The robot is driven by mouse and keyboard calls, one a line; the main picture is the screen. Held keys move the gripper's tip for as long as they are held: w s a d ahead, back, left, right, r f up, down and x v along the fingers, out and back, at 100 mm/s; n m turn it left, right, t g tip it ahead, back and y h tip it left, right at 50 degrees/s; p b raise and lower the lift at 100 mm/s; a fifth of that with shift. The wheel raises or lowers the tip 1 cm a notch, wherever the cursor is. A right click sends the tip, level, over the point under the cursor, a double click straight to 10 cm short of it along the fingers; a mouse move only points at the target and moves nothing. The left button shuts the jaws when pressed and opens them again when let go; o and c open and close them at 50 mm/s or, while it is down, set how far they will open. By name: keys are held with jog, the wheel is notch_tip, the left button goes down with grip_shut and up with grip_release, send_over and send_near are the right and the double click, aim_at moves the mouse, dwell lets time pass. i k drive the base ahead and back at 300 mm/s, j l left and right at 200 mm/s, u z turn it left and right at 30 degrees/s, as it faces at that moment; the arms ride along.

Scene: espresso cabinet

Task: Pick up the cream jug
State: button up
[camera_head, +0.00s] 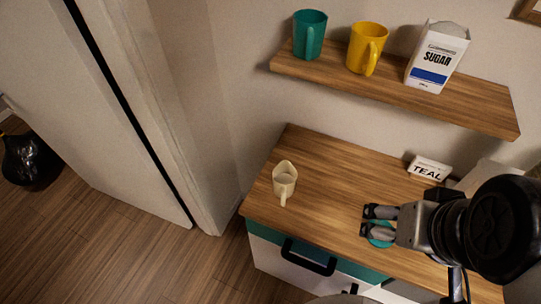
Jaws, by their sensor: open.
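The cream jug (285,180) is a small cream-coloured jug with a spout at the back and a handle facing the front. It stands upright on the left part of the wooden cabinet top (322,194). My gripper (367,220) is to the right of the jug and apart from it. Its two fingers are open, point left and hold nothing. A teal round thing (380,241) shows partly beneath the fingers; my gripper hides the rest.
A wall shelf (440,97) above holds a teal mug (309,36), a yellow mug (364,50) and a sugar carton (436,60). A "TEAL" sign (429,168) stands at the back right. The cabinet top between jug and gripper is clear.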

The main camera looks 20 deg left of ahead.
aim_at(285, 175)
jog(key=j+u, duration=0.1)
jog(key=u, duration=0.25)
jog(key=j+u, duration=0.15)
jog(key=u, duration=0.2)
